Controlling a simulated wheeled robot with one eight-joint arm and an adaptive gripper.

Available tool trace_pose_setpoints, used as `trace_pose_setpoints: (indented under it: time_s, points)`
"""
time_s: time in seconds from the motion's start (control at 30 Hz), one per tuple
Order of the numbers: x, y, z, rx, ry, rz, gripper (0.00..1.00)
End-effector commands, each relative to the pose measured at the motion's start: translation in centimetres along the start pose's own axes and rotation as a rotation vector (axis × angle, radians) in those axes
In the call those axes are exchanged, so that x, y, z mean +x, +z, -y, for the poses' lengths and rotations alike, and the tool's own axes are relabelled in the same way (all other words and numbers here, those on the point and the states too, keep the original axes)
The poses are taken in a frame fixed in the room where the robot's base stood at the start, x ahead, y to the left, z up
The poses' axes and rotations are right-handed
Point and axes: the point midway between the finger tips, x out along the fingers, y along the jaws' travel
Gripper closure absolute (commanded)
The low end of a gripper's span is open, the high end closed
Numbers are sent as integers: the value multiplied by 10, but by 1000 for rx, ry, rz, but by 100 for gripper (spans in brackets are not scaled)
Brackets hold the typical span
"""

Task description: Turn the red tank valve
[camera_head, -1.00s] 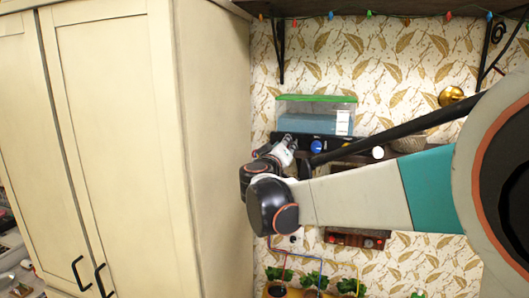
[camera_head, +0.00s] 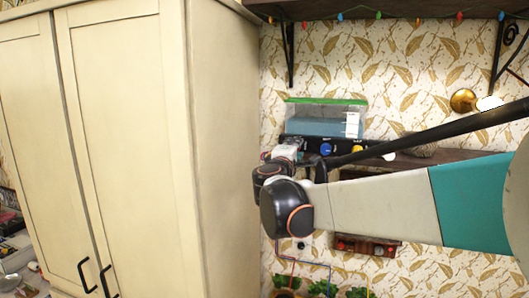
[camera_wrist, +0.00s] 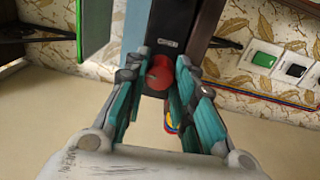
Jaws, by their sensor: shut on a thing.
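The red tank valve (camera_wrist: 157,78) is a round red knob on a dark panel. My gripper (camera_wrist: 163,62) has its teal fingers closed around the knob, one on each side. In the head view, my gripper (camera_head: 284,153) is at the left end of the dark valve panel (camera_head: 340,146), and the red valve is hidden behind it. A clear tank (camera_head: 318,125) with blue contents and a green rim stands above the panel. A blue knob (camera_head: 325,149) and a yellow knob (camera_head: 357,149) show to the right of my gripper.
A tall cream cabinet (camera_head: 130,130) stands close on the left. A dark shelf (camera_head: 455,156) runs right behind my arm. A brass fixture (camera_head: 463,100) is on the wall. Potted plants (camera_head: 320,288) and coloured tubes are below.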

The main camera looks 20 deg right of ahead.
Motion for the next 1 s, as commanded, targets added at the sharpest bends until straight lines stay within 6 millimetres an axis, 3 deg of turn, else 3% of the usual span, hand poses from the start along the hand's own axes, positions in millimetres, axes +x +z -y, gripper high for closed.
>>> trace_pose_setpoints:
  time_s: [0.33, 0.87, 0.9, 1.0]
  points:
    - [-1, 0, 1, -138, 0, -7, 100]
    - [-1, 1, 1, -162, 0, -8, 100]
    - [-1, 1, 1, -162, 0, -8, 74]
    - [-1, 1, 1, -162, 0, -8, 55]
